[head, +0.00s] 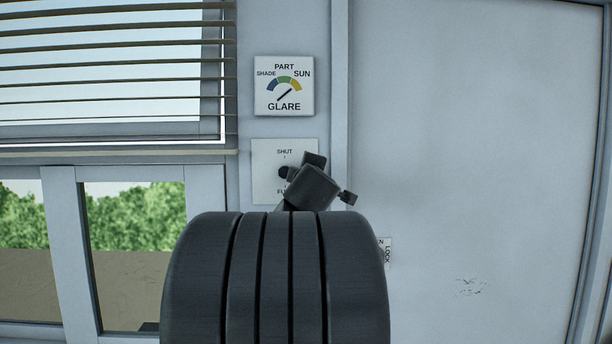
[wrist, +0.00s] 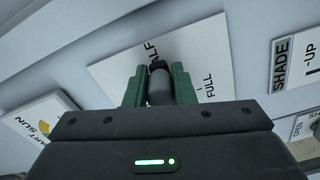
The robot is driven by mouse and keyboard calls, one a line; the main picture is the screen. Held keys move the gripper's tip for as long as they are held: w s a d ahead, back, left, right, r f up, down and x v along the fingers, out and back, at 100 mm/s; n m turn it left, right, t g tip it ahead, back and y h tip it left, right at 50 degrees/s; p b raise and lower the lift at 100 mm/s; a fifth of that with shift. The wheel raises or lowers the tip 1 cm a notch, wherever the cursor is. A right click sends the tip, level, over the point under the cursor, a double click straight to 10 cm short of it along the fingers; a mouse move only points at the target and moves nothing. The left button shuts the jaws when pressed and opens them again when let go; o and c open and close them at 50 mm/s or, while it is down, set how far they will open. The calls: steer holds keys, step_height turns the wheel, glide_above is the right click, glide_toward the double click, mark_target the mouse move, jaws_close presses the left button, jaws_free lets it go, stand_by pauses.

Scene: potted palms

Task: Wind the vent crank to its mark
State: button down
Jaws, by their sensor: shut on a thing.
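The white vent plate (head: 262,184) is on the wall below the glare dial, with SHUT at its top and part of a lower word showing. In the wrist view the plate (wrist: 112,72) shows the ends of HALF and FULL, with a tick by FULL. My gripper (wrist: 159,74) has its green fingers on both sides of the dark crank handle (wrist: 159,90) and is shut on it. My dark arm covers the plate's lower right in the head view. The crank's pointing direction against the marks is hidden there.
A glare dial (head: 284,86) above has its needle toward the SUN side. A blind (head: 110,60) and window are at left. A SHADE-UP sign (wrist: 296,62) sits right of the plate in the wrist view.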

steer(key=shift+r, duration=0.3)
steer(key=c, duration=1.3)
jaws_free()
steer(key=shift+a+f, duration=0.1)
steer(key=shift+o, duration=0.2)
steer(key=shift+s, duration=0.1)
steer(key=s+p, duration=0.2)
steer(key=s, duration=1.1)
steer(key=shift+s, duration=0.35)
